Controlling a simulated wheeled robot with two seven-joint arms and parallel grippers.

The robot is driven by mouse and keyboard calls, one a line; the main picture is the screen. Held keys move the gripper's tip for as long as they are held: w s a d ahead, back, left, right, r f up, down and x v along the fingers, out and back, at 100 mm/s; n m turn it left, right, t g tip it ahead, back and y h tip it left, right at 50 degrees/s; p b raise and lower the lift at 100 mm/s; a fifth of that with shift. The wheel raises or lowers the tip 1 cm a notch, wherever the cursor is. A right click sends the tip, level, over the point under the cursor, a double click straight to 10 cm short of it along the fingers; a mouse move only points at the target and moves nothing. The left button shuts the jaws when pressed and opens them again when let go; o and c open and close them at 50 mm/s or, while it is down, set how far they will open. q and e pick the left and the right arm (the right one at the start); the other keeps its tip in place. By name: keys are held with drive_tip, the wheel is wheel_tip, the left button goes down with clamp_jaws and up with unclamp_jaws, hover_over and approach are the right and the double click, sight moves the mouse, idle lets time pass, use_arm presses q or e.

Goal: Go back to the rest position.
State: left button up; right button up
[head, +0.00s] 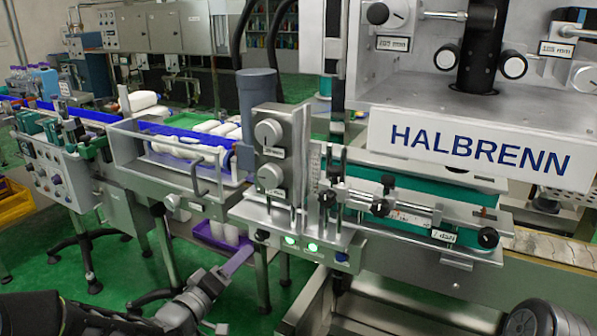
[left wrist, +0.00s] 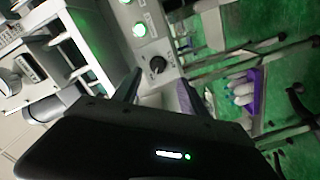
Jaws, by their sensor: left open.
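My left gripper (head: 238,262) is low in front of the machine in the head view, just below the control box with the green lamps. One grey-purple finger shows clearly there, pointing up and right. In the left wrist view the two fingers of the left gripper (left wrist: 158,90) stand apart with nothing held between them. Beyond them is the control panel with a black rotary knob (left wrist: 157,65) and lit green buttons (left wrist: 139,30). I cannot tell the exact gap to the panel. My right gripper is not in view.
The HALBRENN machine (head: 480,150) fills the right side. Its control box (head: 300,247) juts out close to my left gripper. A purple crate (head: 203,236) with white bottles sits below the conveyor, also in the left wrist view (left wrist: 257,78).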

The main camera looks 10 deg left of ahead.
use_arm(q)
drive_tip(key=s+d+f+m+g+y, duration=0.1)
drive_tip(key=s+f+g+y, duration=0.2)
drive_tip(key=f, duration=0.8)
drive_tip(key=s+f+m+g, duration=0.1)
drive_tip(key=s+f+g, duration=0.35)
drive_tip(key=f, duration=0.55)
drive_tip(key=s+d+f+m+g, duration=0.1)
drive_tip(key=s+d+f+g, duration=0.25)
drive_tip(key=s+f, duration=0.4)
drive_tip(key=s+d+f+m+g, duration=0.15)
drive_tip(key=s+d+f, duration=0.3)
drive_tip(key=s, duration=0.55)
drive_tip(key=s+d+f+m+g, duration=0.1)
drive_tip(key=s+d+f+g, duration=0.35)
drive_tip(key=s, duration=0.45)
wheel_tip(320, 180, up, 19)
drive_tip(key=t+p, duration=0.1)
drive_tip(key=p, duration=1.8)
drive_tip(key=shift+w+a+h, duration=0.2)
drive_tip(key=shift+h, duration=0.1)
drive_tip(key=shift+n, duration=0.25)
